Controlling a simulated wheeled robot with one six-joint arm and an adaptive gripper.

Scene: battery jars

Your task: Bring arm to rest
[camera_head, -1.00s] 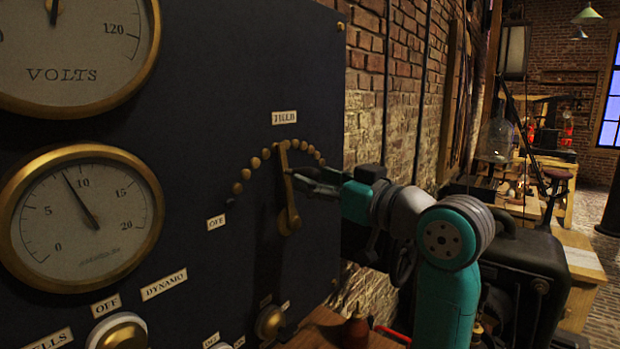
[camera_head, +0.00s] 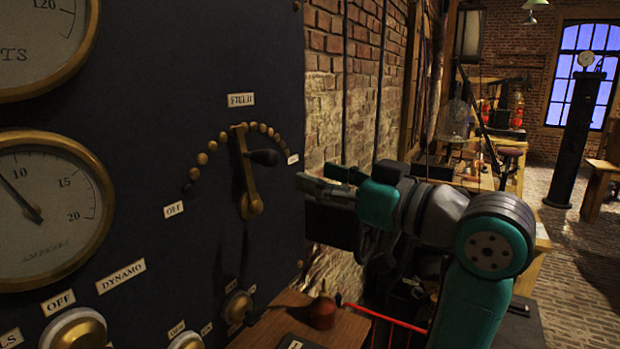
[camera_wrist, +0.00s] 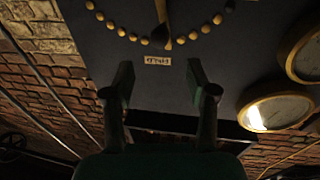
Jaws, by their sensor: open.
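My gripper (camera_head: 322,184) is in the head view, to the right of the dark panel (camera_head: 150,90), with its fingers pointing left. It is open and empty. In the wrist view the two fingers (camera_wrist: 162,80) stand apart with the panel behind them. The brass field lever (camera_head: 247,175) with its dark knob (camera_head: 264,157) points nearly straight up on its arc of brass studs. A visible gap lies between the lever's knob and the fingertips, so the gripper is clear of it.
Two dial gauges (camera_head: 45,210) and several knobs (camera_head: 75,328) are on the panel. Below my arm is a wooden shelf (camera_head: 345,330) with a small reddish-brown jar (camera_head: 322,312) and a red rod (camera_head: 385,318). A brick wall (camera_head: 335,95) stands behind. Open floor (camera_head: 565,260) lies at the right.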

